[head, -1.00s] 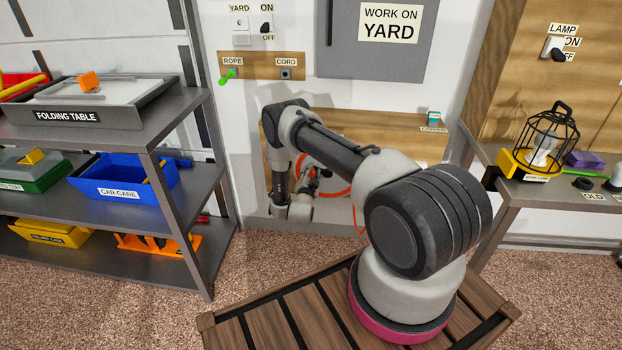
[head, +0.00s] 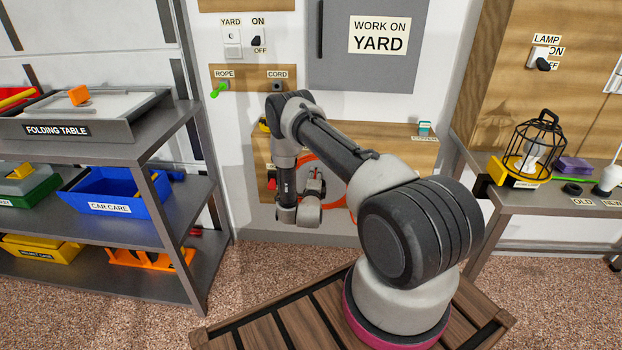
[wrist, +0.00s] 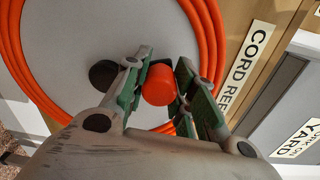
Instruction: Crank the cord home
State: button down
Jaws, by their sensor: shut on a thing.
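The cord reel shows in the wrist view as a grey disc (wrist: 88,45) with the orange cord (wrist: 30,75) coiled in several turns around it. An orange-red crank knob (wrist: 159,88) stands out from the disc. My gripper (wrist: 163,72) is shut on this knob, one green-padded finger on each side. In the head view, part of the orange cord (head: 335,203) shows behind my arm on the low wooden board. My arm hides most of the reel, the knob and the fingers there.
Above the reel are the rope and cord board (head: 253,86) and a grey panel (head: 364,70) marked work on yard. A shelf (head: 165,165) stands left. A bench (head: 520,200) with a caged lamp (head: 536,145) stands right.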

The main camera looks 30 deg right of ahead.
jog(key=shift+s+d+m, duration=0.5)
jog(key=shift+d+m, duration=0.15)
jog(key=shift+m, duration=0.55)
jog(key=c, duration=1.1)
grip_release()
jog(key=shift+r, duration=0.1)
jog(key=v, duration=1.2)
jog(key=shift+d, duration=0.1)
